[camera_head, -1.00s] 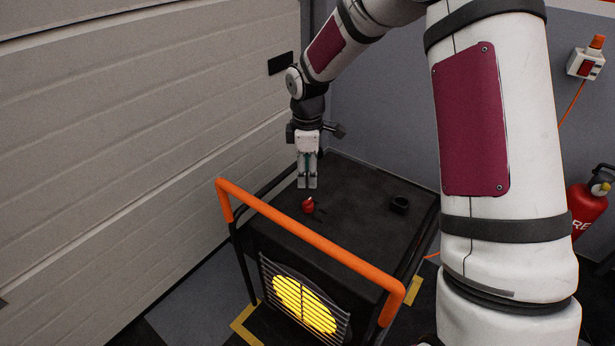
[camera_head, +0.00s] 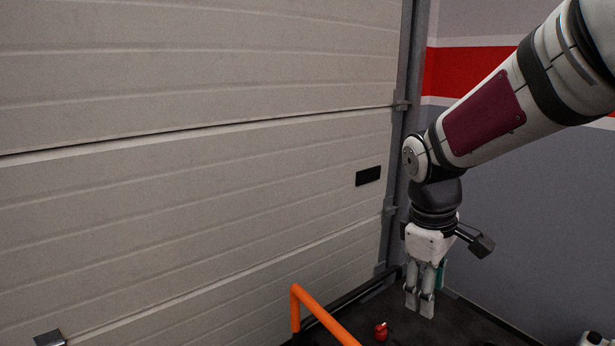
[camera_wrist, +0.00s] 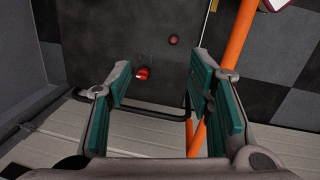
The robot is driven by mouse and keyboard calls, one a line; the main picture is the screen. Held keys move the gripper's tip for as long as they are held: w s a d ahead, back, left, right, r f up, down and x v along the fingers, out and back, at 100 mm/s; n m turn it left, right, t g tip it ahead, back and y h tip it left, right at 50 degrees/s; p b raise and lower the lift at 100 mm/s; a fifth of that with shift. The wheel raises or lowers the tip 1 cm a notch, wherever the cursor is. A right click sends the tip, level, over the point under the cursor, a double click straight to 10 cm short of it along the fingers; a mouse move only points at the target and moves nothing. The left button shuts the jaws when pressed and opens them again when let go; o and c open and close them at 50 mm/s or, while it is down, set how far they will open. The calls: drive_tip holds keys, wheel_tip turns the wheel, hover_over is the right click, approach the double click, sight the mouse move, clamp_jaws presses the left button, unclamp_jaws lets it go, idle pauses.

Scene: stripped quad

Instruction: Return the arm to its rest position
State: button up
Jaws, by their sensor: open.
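My gripper (camera_head: 420,301) hangs pointing down above the black top of the cart, in the lower right of the head view. In the wrist view its green-padded fingers (camera_wrist: 163,105) stand wide apart with nothing between them. A small red object (camera_head: 381,331) lies on the cart top below and to the left of the gripper, apart from it. It also shows in the wrist view (camera_wrist: 142,73), beyond the fingertips. My arm reaches in from the upper right of the head view.
The black cart (camera_head: 455,325) has an orange rail (camera_head: 322,318) along its edge, also in the wrist view (camera_wrist: 237,35). A ribbed shutter door (camera_head: 190,170) fills the left. A grey wall (camera_head: 550,210) stands behind the arm. A round red part (camera_wrist: 174,40) shows on the cart.

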drive_tip(key=s+a+r+m+y, duration=0.15)
drive_tip(key=s+m, duration=0.35)
drive_tip(key=s, duration=0.9)
drive_tip(key=s+r+m, duration=0.3)
drive_tip(key=s+m, duration=0.1)
drive_tip(key=s, duration=0.9)
wheel_tip(320, 180, up, 21)
drive_tip(key=t+p, duration=0.3)
drive_tip(key=p, duration=1.6)
drive_tip(key=shift+t, duration=0.4)
